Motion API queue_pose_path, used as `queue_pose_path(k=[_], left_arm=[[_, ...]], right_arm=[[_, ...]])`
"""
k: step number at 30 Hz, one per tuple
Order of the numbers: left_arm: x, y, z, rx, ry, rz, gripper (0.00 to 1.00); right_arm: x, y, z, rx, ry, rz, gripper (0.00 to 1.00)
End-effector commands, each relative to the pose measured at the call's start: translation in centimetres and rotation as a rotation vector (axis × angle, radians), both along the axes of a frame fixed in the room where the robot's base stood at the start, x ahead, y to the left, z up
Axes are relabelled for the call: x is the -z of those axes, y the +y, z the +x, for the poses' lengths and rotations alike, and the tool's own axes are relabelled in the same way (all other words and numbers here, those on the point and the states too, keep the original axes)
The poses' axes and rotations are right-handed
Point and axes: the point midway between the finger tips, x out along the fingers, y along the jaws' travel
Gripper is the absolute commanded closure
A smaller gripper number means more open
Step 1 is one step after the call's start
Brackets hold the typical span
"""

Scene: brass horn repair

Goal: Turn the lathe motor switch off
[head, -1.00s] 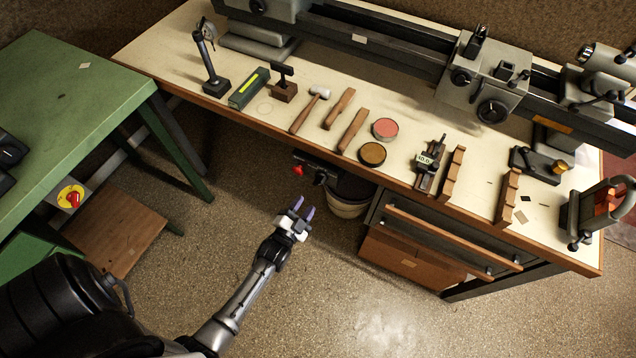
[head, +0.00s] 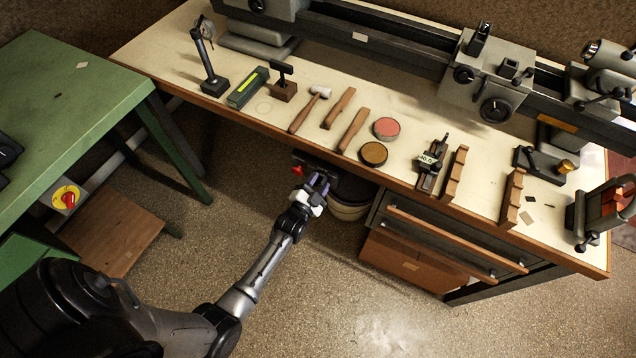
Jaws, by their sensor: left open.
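A dark switch panel (head: 305,158) is mounted under the front edge of the lathe bench, with a red knob (head: 297,170) on its left. The rest of its lower front is partly hidden by my left gripper (head: 319,182). I cannot tell whether the fingers touch anything there. A red rotary switch on a yellow plate (head: 66,197) sits on the green table's side, far from the gripper. My right gripper is not in view.
The lathe (head: 400,50) stands along the back of the cream-topped bench (head: 235,120). Hand tools and tins lie on the bench. A bucket (head: 347,208) stands behind my gripper; a drawer unit (head: 440,232) is to its right. The floor in front is free.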

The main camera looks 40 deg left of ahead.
Motion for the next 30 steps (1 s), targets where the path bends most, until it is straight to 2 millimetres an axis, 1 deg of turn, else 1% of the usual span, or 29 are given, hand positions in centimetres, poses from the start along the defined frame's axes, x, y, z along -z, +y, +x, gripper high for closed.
queue_pose_path(k=[2, 14, 15, 23, 30], left_arm=[[-0.01, 0.0, 0.0, 0.0, 0.0, 0.0, 0.61], [-0.01, 0.0, -0.02, 0.001, -0.001, 0.0, 0.99], [-0.01, 0.0, -0.02, 0.001, -0.001, 0.0, 1.0], [-0.08, 0.0, -0.01, 0.001, -0.005, -0.016, 1.0], [-0.22, 0.0, 0.0, 0.001, -0.033, -0.135, 1.0]], right_arm=[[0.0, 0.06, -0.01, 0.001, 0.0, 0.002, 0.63], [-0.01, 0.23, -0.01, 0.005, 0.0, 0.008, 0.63], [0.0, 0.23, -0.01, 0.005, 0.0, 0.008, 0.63], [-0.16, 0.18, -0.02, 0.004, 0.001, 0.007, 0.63], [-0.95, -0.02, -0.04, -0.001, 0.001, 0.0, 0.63]])
